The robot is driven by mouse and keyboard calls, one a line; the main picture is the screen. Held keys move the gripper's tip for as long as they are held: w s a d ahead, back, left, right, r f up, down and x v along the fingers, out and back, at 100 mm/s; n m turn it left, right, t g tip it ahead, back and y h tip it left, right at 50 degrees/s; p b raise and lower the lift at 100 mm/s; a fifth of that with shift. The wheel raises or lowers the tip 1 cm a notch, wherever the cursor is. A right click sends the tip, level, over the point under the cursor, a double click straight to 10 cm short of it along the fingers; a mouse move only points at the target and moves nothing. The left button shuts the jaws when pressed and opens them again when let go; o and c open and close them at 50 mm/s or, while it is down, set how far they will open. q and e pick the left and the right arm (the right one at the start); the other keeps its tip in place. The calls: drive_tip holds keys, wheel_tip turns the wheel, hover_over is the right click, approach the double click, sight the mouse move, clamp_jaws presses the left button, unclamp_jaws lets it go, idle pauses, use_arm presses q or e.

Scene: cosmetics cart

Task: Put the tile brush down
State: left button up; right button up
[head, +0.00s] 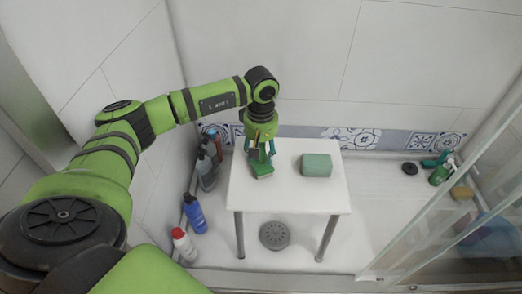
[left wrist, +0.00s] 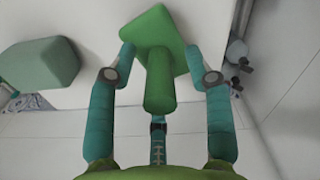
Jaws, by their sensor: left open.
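The green tile brush (head: 263,170) is at the left part of the white table (head: 288,196) and appears to rest on its top. In the left wrist view the brush (left wrist: 160,88) shows its angular head and its round handle, which points back toward my palm. My left gripper (head: 261,157) is over the brush from above. Its teal fingers (left wrist: 160,58) are open on either side of the brush, close to the head's edges. Whether they touch it, I cannot tell. My right gripper is not in view.
A green block (head: 317,165) stands on the table to the right of the brush. Several bottles, including a blue one (head: 194,213) and a white one with a red cap (head: 184,244), stand left of the table. A glass panel (head: 450,190) is at the right. The table's front is clear.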

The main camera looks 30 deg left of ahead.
use_arm(q)
wheel_tip(320, 180, up, 12)
drive_tip(key=shift+r+p, duration=0.1)
drive_tip(key=shift+p, duration=0.8)
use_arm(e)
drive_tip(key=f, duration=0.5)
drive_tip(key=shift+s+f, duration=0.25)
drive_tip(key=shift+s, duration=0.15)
